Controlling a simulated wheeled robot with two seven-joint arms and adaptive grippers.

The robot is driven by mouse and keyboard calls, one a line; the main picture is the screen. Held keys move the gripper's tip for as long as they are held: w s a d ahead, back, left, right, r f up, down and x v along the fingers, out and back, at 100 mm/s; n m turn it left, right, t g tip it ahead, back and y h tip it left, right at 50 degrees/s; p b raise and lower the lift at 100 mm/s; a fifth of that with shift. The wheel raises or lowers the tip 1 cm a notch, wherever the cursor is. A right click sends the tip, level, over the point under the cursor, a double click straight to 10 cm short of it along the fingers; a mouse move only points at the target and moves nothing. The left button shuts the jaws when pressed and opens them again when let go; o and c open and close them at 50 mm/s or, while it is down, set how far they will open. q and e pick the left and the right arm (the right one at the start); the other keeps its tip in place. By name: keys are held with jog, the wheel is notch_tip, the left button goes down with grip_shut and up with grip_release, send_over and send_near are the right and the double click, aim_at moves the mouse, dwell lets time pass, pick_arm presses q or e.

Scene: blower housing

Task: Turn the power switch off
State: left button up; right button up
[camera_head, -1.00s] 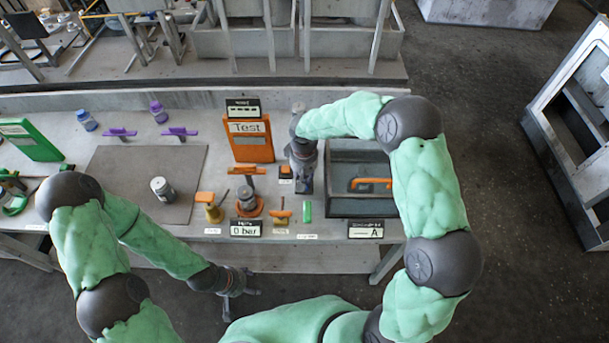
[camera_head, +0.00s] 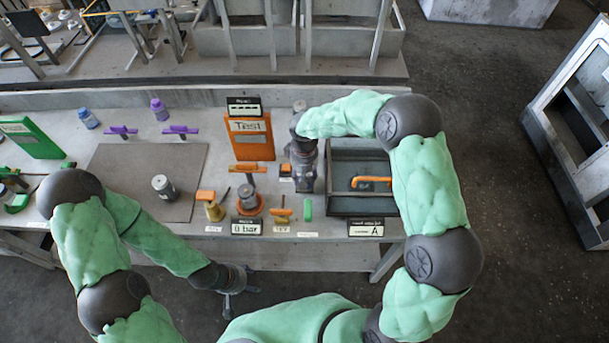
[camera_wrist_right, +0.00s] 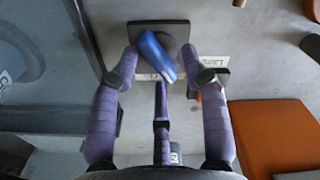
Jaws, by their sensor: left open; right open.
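In the right wrist view, a blue lever (camera_wrist_right: 156,55) stands tilted on a dark square base (camera_wrist_right: 178,36); it looks like the power switch. My right gripper (camera_wrist_right: 160,66) is open, its purple fingers spread on both sides of the lever and a third finger below it. I cannot tell whether any finger touches it. In the head view, my right gripper (camera_head: 305,182) points down at the bench just left of the grey tray and hides the lever. My left gripper (camera_head: 236,283) is open and empty, low in front of the bench edge.
A small black box with an orange top (camera_head: 286,171) is close left of the right gripper. The orange Test board (camera_head: 250,138) stands behind it. The grey tray (camera_head: 346,206) holds an orange handle (camera_head: 371,182). A green piece (camera_head: 308,208) lies in front.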

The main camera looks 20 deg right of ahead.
notch_tip(320, 180, up, 12)
dwell(0.6)
dwell(0.4)
